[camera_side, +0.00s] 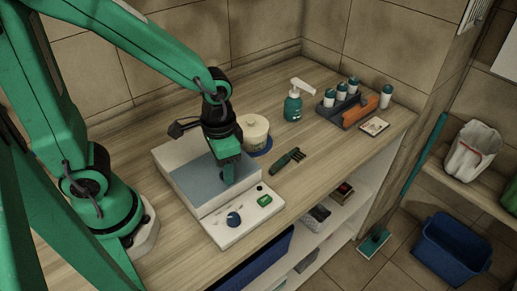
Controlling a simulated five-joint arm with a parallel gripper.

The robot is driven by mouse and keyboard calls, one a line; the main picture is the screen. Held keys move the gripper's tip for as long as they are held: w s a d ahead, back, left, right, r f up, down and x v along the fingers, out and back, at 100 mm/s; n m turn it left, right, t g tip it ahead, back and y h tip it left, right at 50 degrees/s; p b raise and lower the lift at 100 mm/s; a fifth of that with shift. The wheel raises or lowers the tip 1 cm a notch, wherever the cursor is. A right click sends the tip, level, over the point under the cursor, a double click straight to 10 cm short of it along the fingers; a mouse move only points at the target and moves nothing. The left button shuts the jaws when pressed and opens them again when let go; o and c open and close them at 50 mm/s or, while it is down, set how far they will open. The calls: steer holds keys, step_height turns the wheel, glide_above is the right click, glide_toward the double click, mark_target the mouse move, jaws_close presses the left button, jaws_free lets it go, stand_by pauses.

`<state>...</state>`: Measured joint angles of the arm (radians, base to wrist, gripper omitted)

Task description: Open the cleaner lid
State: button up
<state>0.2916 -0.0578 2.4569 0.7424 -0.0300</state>
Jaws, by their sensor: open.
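The cleaner (237,225) is a white box on the wooden counter. Its front panel has a dark knob, a green button and a small dark spot. Its top (194,183) has a flat grey-blue area with a white part behind it; I cannot tell whether this is the lid or the inside of the basin. My gripper (229,180) points down over the right part of the top, close to the front panel. It is open and seems empty. It hides part of the top, and I cannot tell whether its fingertips touch it.
A cream lidded jar (254,131) stands behind my gripper. A dark green tool (287,158) lies right of the cleaner. A green pump bottle (293,104) and a caddy (343,108) with white bottles stand farther back. A blue bucket (451,248) is on the floor.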

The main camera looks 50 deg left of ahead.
steer(key=shift+f, duration=0.95)
jaws_close()
